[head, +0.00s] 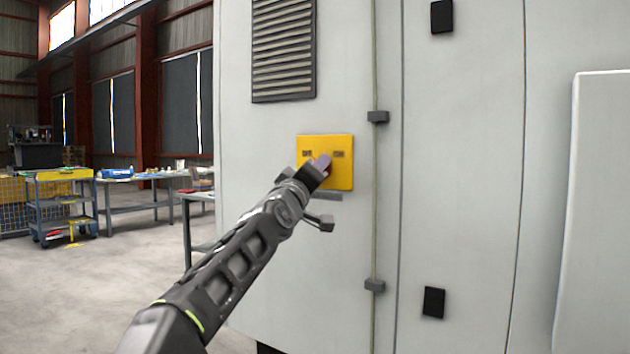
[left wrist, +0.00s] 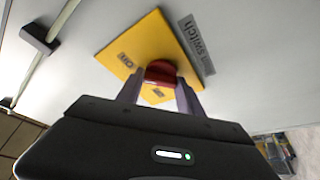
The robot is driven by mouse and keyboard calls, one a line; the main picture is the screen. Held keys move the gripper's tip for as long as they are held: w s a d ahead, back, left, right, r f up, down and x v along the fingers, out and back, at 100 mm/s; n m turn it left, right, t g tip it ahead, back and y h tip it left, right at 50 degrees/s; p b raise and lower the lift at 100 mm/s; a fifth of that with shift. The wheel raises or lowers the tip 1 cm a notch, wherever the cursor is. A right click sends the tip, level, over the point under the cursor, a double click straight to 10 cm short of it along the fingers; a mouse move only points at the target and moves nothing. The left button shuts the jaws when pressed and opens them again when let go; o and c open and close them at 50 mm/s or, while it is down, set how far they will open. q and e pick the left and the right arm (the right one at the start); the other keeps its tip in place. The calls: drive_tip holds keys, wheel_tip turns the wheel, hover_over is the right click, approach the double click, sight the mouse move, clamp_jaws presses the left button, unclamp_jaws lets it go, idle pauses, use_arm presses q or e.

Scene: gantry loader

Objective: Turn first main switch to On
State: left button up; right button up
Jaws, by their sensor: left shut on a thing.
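The main switch is a red knob (left wrist: 160,71) on a yellow plate (head: 343,174) on the grey cabinet front. In the head view the plate carries two small dark labels, and only a bit of the red knob shows past my gripper. The plate also shows in the left wrist view (left wrist: 124,51), with the "On" label readable and a grey "switch" label strip beside it. My left gripper (left wrist: 160,85) is shut on the red knob, one finger on each side. The knob's exact angle is mostly hidden. My right gripper is in neither view.
Workbenches (head: 150,178) and a blue trolley (head: 62,205) stand far left. The floor between is clear.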

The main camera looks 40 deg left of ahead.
use_arm(q)
drive_tip(key=shift+f, duration=0.15)
drive_tip(key=o, duration=1.4)
drive_tip(key=shift+s, duration=0.1)
drive_tip(key=b+v, duration=0.2)
drive_tip(key=v, duration=0.5)
drive_tip(key=shift+s+d, duration=0.15)
drive_tip(key=shift+s, duration=0.1)
